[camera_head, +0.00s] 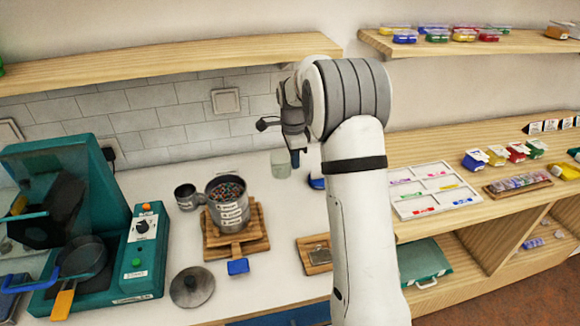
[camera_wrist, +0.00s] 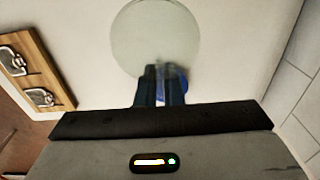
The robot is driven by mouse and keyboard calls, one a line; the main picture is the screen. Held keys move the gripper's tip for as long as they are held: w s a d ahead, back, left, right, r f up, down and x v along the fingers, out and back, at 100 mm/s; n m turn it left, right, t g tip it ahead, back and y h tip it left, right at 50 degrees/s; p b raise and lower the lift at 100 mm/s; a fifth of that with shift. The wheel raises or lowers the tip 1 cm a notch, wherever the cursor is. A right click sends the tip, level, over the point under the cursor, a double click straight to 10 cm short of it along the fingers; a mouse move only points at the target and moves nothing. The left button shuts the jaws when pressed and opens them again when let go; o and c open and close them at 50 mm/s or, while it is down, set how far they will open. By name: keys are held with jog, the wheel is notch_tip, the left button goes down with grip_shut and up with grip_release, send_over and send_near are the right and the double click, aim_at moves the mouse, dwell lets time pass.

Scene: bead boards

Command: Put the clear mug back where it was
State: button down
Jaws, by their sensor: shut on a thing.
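The clear mug (camera_head: 281,165) is pale green and see-through, upright at the back of the white counter near the tiled wall. In the wrist view the mug (camera_wrist: 155,38) shows as a round pale disc just beyond my fingertips. My gripper (camera_head: 295,157) points down at the mug's right side and is shut on it; in the wrist view my gripper's fingers (camera_wrist: 160,78) are close together at its near edge. I cannot tell whether the mug's base touches the counter. The handle is not clearly visible.
A blue item (camera_head: 317,183) is close beside the mug, partly hidden by my arm. A pot of beads (camera_head: 228,208) stands on a wooden board, with a metal cup (camera_head: 186,197) beside it. A small wooden tray (camera_head: 303,243) lies in front. A shelf (camera_head: 170,62) hangs above.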

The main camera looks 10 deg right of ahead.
jog(key=w+f, duration=0.1)
jog(key=f, duration=0.1)
jog(key=f+p, duration=0.1)
jog(key=f, duration=0.1)
jog(key=w+f+p, duration=0.1)
jog(key=f, duration=0.1)
jog(key=shift+w+f, duration=0.2)
jog(key=shift+w, duration=0.15)
jog(key=shift+w+f, duration=0.15)
jog(key=shift+w, duration=0.05)
jog(key=shift+f, duration=0.15)
jog(key=shift+f, duration=0.1)
jog(key=c, duration=1.6)
grip_release()
jog(key=shift+o, duration=0.2)
